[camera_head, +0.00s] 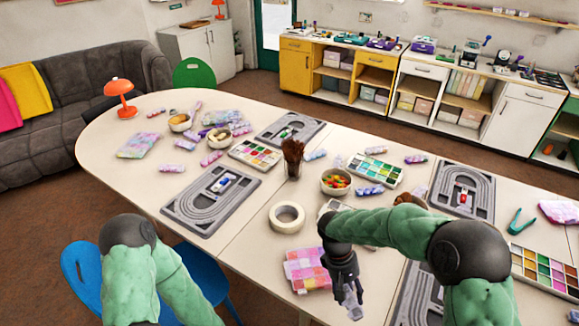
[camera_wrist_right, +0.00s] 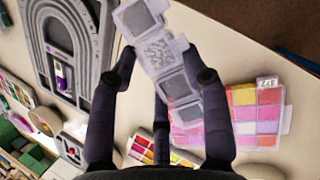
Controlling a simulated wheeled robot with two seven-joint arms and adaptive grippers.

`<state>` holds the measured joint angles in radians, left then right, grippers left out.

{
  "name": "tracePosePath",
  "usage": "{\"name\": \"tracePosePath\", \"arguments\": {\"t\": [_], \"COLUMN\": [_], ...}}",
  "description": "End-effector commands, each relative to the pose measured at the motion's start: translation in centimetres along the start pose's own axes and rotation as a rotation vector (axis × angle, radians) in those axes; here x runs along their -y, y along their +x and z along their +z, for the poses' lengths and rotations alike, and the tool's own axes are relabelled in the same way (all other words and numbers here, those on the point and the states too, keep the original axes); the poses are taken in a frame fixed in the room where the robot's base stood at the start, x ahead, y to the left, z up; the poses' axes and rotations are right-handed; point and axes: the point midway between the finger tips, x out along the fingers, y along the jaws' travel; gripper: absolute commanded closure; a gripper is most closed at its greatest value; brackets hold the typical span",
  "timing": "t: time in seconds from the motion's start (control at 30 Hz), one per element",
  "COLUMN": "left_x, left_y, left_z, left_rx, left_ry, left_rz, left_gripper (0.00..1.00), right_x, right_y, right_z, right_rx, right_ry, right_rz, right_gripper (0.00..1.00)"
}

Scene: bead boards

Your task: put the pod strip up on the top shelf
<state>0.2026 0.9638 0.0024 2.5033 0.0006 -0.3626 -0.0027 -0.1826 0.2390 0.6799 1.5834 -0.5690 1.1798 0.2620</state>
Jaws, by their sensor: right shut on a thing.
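The pod strip (camera_wrist_right: 163,56), a row of clear square lidded cells joined end to end, runs aslant between the fingers of my right gripper (camera_wrist_right: 156,60) in the right wrist view. The gripper is shut on it. In the head view the strip (camera_head: 352,302) shows small at the tip of my right gripper (camera_head: 347,283), low over the near side of the table, just right of a pink patterned pack (camera_head: 306,270). A long wall shelf (camera_head: 490,13) runs along the back wall at the top right. My left arm shows at the lower left; its gripper is out of view.
The white table (camera_head: 245,240) holds grey bead boards (camera_head: 210,198), a tape roll (camera_head: 287,217), bowls (camera_head: 336,182) and colour palettes (camera_head: 375,171). Cabinets (camera_head: 420,85) line the back wall beyond the table. A blue chair (camera_head: 88,272) stands at the near left.

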Motion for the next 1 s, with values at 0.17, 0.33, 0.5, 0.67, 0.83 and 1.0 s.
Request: {"name": "tracePosePath", "arguments": {"t": [0.17, 0.33, 0.5, 0.67, 0.83, 1.0], "left_x": [0.0, 0.0, 0.0, 0.0, 0.0, 0.0], "left_y": [0.0, 0.0, 0.0, 0.0, 0.0, 0.0], "left_z": [0.0, 0.0, 0.0, 0.0, 0.0, 0.0], "left_rx": [0.0, 0.0, 0.0, 0.0, 0.0, 0.0], "left_ry": [0.0, 0.0, 0.0, 0.0, 0.0, 0.0], "left_rz": [0.0, 0.0, 0.0, 0.0, 0.0, 0.0], "left_gripper": [0.6, 0.6, 0.6, 0.6, 0.6, 0.6], "right_x": [-1.8, -2.6, -2.8, -2.8, -2.8, -2.7], "right_y": [0.4, 0.6, 0.6, 0.6, 0.6, 0.6], "right_z": [-3.1, -4.6, -4.9, -4.9, -4.9, -4.8], "right_rx": [0.035, 0.053, 0.058, 0.058, 0.057, 0.056], "right_ry": [0.179, 0.267, 0.29, 0.288, 0.288, 0.283], "right_rz": [-0.078, -0.116, -0.126, -0.126, -0.125, -0.123], "right_gripper": [0.93, 0.93, 0.93, 0.93, 0.93, 0.93]}}
